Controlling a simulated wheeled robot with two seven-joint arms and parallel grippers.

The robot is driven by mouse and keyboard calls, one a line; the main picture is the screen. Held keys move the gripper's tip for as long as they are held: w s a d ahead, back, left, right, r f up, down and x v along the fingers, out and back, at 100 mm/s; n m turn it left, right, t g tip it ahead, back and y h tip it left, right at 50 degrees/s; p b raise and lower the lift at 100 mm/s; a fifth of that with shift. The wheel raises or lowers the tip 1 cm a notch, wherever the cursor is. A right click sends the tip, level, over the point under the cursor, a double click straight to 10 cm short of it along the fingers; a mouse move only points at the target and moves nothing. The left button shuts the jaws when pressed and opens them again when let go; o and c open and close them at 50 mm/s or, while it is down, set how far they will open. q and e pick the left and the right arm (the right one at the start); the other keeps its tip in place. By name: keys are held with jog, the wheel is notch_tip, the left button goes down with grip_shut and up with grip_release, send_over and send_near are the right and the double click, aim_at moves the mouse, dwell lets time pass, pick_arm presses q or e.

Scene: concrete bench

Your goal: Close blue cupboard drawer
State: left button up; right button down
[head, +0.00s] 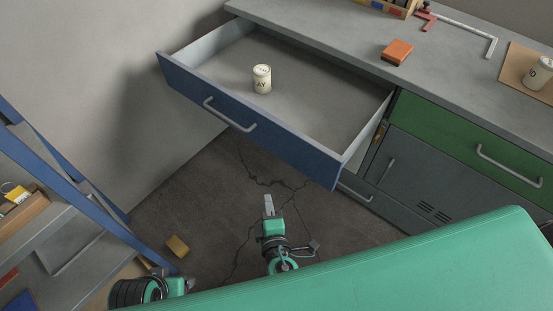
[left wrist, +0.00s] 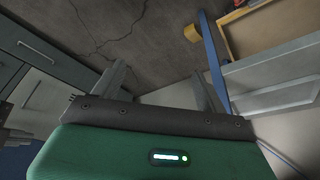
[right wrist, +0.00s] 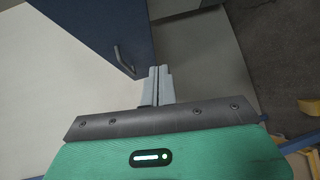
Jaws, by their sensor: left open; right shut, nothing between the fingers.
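The blue drawer (head: 300,146) is pulled far out from under the grey bench top. A pale labelled can (head: 262,79) stands upright inside it. The drawer's blue front, with a grey bar handle (head: 230,115), also shows in the right wrist view (right wrist: 100,25). My right gripper (head: 268,200) is shut and empty, in front of and below the drawer front in the head view, seemingly apart from it. Its closed fingers show in the right wrist view (right wrist: 160,72). My left gripper (left wrist: 162,75) is open and empty, low and away from the drawer.
A green drawer (head: 470,145) and a grey cupboard door (head: 420,175) are shut at right. An orange block (head: 397,52) and a red-and-silver clamp (head: 460,25) lie on the bench. A blue-framed rack (head: 75,175) stands left. A yellow block (head: 177,246) lies on the floor.

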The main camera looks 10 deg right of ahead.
pick_arm(q)
jog(key=b+v, duration=0.1)
jog(key=v, duration=0.3)
pick_arm(e)
notch_tip(320, 180, up, 6)
jog(key=t+h, duration=0.1)
jog(key=t, duration=0.1)
jog(key=p, duration=0.2)
send_near(274, 139)
jog(key=w+a, duration=0.2)
jog(key=w, duration=0.2)
jog(key=shift+w+d+r, duration=0.2)
jog(key=shift+w+d, duration=0.25)
jog(key=shift+d, duration=0.4)
pick_arm(q)
jog(key=shift+x, duration=2.3)
pick_arm(e)
jog(key=shift+w+d, duration=0.4)
jog(key=shift+d, duration=0.1)
